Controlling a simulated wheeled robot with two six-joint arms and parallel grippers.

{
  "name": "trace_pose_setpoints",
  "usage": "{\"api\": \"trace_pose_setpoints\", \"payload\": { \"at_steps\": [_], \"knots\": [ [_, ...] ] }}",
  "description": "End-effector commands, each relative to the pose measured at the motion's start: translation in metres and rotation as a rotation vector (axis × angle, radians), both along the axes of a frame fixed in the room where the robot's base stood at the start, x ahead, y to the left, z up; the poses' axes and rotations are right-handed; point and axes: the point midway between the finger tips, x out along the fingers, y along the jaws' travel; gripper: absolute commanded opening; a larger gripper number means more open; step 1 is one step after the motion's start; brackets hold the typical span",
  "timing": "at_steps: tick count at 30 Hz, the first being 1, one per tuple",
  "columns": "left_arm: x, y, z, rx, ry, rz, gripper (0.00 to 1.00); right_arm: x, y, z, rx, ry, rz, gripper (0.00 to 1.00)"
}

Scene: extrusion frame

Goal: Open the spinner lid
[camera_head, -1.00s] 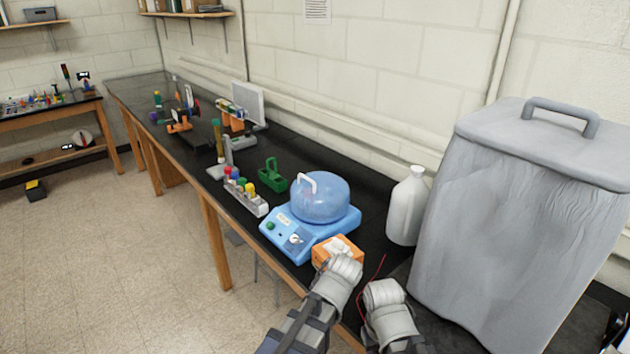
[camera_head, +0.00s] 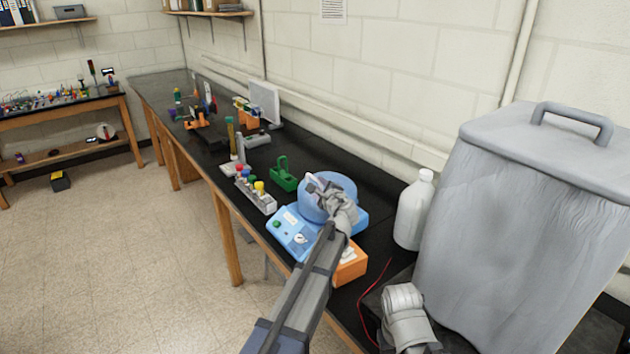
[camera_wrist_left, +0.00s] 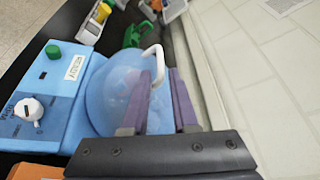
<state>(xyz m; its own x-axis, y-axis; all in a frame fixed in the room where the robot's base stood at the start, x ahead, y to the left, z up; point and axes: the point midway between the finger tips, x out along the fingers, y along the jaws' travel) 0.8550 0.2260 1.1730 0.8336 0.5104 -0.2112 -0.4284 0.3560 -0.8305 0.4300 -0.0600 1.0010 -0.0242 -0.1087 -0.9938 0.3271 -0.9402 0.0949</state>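The spinner is a light blue box with a translucent blue domed lid (camera_head: 345,185). The lid is down on the spinner base (camera_head: 290,232) and has a white arched handle (camera_wrist_left: 152,52). My left gripper (camera_head: 322,186) is over the lid at the handle. In the left wrist view its two purple fingers (camera_wrist_left: 161,75) are apart, with part of the handle between their tips. A gap shows between the handle and the right-hand finger. My right arm's end (camera_head: 405,312) is low at the bench's near end; its fingers cannot be made out.
A tube rack with coloured caps (camera_head: 256,195) and a green holder (camera_head: 284,174) stand left of the spinner. An orange box (camera_head: 351,268) is in front. A white bottle (camera_head: 412,212) and a large grey bin (camera_head: 530,210) stand to the right.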

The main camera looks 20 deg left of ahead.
Motion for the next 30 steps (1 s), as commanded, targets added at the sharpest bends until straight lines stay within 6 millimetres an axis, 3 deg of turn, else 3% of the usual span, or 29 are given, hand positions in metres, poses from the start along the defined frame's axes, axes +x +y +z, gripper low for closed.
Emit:
{"api": "trace_pose_setpoints", "payload": {
  "at_steps": [12,22,30],
  "knots": [
    [0.052,0.03,-0.014,-0.002,0.001,0.001,0.27,0.0,0.0,-0.014,0.0,0.0,-0.001,0.5],
    [0.056,0.034,-0.014,-0.002,0.0,0.0,0.27,0.0,0.0,-0.014,0.0,0.0,-0.001,0.5],
    [0.056,0.034,-0.015,-0.002,0.0,0.0,0.0,0.0,0.0,-0.014,0.0,0.0,-0.001,0.5]
  ]
}}
